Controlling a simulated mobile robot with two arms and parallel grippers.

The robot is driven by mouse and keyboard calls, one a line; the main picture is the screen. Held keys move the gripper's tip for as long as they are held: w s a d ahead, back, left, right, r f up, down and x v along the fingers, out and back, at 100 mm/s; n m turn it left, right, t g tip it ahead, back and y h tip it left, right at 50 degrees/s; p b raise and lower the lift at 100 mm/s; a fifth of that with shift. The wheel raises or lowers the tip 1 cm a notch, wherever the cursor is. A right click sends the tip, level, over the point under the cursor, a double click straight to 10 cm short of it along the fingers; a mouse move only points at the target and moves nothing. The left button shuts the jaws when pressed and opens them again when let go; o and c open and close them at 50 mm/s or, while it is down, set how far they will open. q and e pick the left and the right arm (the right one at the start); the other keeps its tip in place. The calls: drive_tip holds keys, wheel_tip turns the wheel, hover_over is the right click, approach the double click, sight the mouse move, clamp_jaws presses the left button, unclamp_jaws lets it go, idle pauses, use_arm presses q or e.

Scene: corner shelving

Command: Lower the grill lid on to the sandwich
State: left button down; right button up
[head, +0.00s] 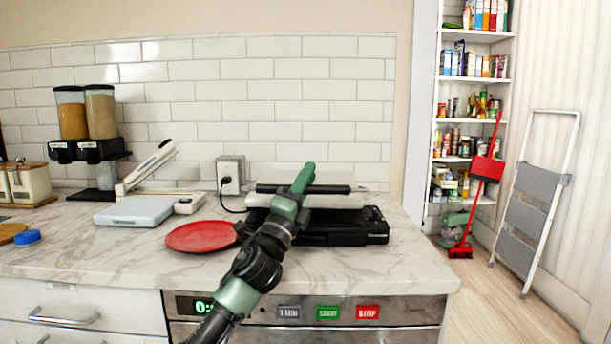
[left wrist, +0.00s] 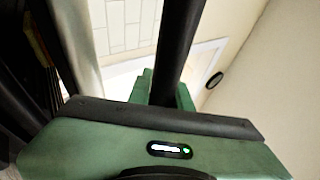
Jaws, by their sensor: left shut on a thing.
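The grill stands on the marble counter, with a black base (head: 345,228) and a pale silver lid (head: 335,201) above it. A black bar handle (head: 335,189) runs across the front of the lid. My left gripper (head: 303,180) is shut on this handle near its middle. In the left wrist view the dark bar (left wrist: 182,45) runs between the green fingers of my left gripper (left wrist: 163,92). The arm hides part of the grill's front left. I cannot see the sandwich, or tell how wide the lid's gap is. My right gripper is not in view.
A red plate (head: 201,237) lies just left of the grill. A white appliance with a raised arm (head: 135,211), cereal dispensers (head: 86,115) and a wall outlet (head: 230,172) stand farther left. The counter ends right of the grill. A step ladder (head: 535,195) leans beyond.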

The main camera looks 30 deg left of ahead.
use_arm(q)
drive_tip(key=shift+d+f, duration=0.15)
drive_tip(key=shift+f, duration=0.05)
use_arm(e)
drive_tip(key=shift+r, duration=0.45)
use_arm(q)
drive_tip(key=c, duration=1.4)
unclamp_jaws()
drive_tip(key=shift+o, duration=0.5)
drive_tip(key=shift+w+d, duration=0.1)
drive_tip(key=shift+d, duration=0.1)
drive_tip(key=shift+a, duration=0.1)
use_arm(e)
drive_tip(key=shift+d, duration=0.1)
